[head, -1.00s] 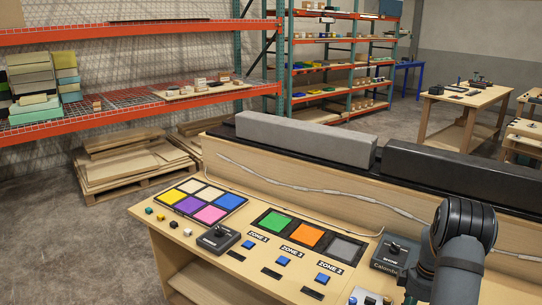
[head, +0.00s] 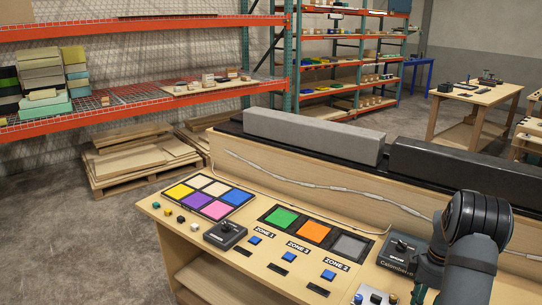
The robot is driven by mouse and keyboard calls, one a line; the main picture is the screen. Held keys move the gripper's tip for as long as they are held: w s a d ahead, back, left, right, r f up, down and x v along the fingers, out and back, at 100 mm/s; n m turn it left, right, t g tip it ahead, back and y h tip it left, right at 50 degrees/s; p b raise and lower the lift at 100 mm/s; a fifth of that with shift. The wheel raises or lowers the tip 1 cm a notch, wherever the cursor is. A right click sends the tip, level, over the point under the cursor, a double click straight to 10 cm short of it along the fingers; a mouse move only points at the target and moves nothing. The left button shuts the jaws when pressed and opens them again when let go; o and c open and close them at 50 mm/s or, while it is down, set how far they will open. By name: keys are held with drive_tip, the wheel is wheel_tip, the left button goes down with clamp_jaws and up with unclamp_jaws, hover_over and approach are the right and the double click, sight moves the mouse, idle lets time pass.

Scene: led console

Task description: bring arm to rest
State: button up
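My arm (head: 470,262) stands at the lower right, bent at a dark round joint, over the right part of the wooden console (head: 228,262). A dark part at its left side (head: 428,274) may belong to my gripper, but it is mostly hidden by the arm and the picture's bottom edge. I cannot see its fingertips or anything held. The console carries a panel of several coloured squares (head: 207,196) and three zone squares: green (head: 282,217), orange (head: 314,232) and grey (head: 350,245). Blue buttons (head: 292,261) sit in front of the zone squares.
Black control boxes (head: 224,234) (head: 402,252) and small coloured cubes (head: 182,217) sit on the console. A grey bar (head: 312,135) and a dark bar (head: 465,173) lie along its raised back. Shelves (head: 130,104) and a pallet (head: 142,165) stand behind. The floor at left (head: 70,245) is clear.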

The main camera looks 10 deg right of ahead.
wheel_tip(320, 180, up, 6)
wheel_tip(320, 180, down, 12)
drive_tip(key=shift+s+a+r, duration=0.1)
drive_tip(key=shift+r, duration=0.15)
drive_tip(key=m, duration=0.2)
drive_tip(key=shift+m+b, duration=0.3)
drive_tip(key=shift+b, duration=0.05)
drive_tip(key=m+b, duration=0.1)
drive_tip(key=m, duration=1)
drive_tip(key=shift+m, duration=0.4)
drive_tip(key=m, duration=0.3)
drive_tip(key=shift+m, duration=0.3)
drive_tip(key=shift+w+r, duration=0.1)
drive_tip(key=shift+w, duration=0.1)
